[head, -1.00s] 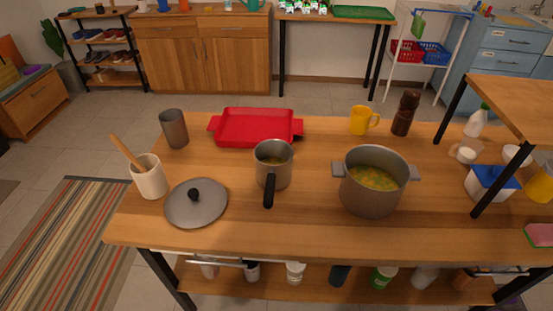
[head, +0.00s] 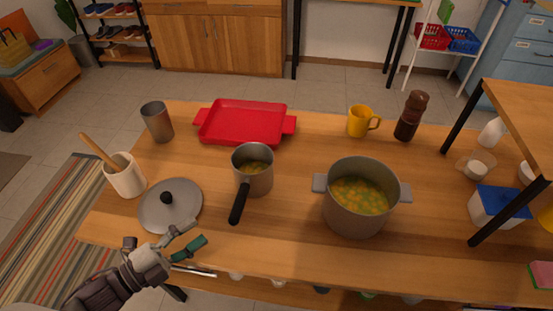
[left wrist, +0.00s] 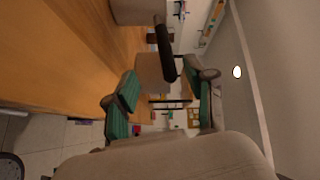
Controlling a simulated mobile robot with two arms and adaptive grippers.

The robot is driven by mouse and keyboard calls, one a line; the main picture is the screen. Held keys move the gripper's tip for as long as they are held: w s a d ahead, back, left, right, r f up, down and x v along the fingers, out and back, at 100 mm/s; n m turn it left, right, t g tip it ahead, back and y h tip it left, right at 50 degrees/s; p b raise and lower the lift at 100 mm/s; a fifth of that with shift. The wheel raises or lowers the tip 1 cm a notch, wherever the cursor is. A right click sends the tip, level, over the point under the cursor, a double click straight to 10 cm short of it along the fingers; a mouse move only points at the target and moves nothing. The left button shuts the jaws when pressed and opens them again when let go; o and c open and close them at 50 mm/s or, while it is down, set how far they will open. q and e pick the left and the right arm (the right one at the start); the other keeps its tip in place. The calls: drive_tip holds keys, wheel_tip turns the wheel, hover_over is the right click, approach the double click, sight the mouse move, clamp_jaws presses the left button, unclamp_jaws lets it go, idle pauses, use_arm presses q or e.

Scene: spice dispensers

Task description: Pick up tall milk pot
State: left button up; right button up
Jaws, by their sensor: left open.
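The tall milk pot (head: 253,177) is a grey metal pot with a long black handle, upright in the middle of the wooden table. In the sideways left wrist view, the black handle (left wrist: 165,50) shows ahead, beyond the open green-padded fingers of my left gripper (left wrist: 163,93). My right gripper is not in view.
A grey lid (head: 170,208) lies just beyond my left gripper. A large pot of food (head: 355,215) stands right of the milk pot. A red tray (head: 245,124), grey cup (head: 157,122) and utensil crock (head: 125,178) are around it. Table is bare between the two pots.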

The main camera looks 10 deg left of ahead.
sight(242, 199)
use_arm(q)
drive_tip(key=x, duration=0.4)
drive_tip(key=p+x, duration=0.1)
drive_tip(key=x, duration=0.3)
drive_tip(key=r+p+x, duration=0.1)
drive_tip(key=x, duration=0.4)
drive_tip(key=shift+s+d, duration=0.1)
drive_tip(key=shift+d, duration=0.05)
drive_tip(key=shift+w+d+f, duration=0.1)
drive_tip(key=shift+w+d, duration=0.15)
drive_tip(key=shift+d, duration=0.05)
drive_tip(key=c, duration=0.6)
clamp_jaws()
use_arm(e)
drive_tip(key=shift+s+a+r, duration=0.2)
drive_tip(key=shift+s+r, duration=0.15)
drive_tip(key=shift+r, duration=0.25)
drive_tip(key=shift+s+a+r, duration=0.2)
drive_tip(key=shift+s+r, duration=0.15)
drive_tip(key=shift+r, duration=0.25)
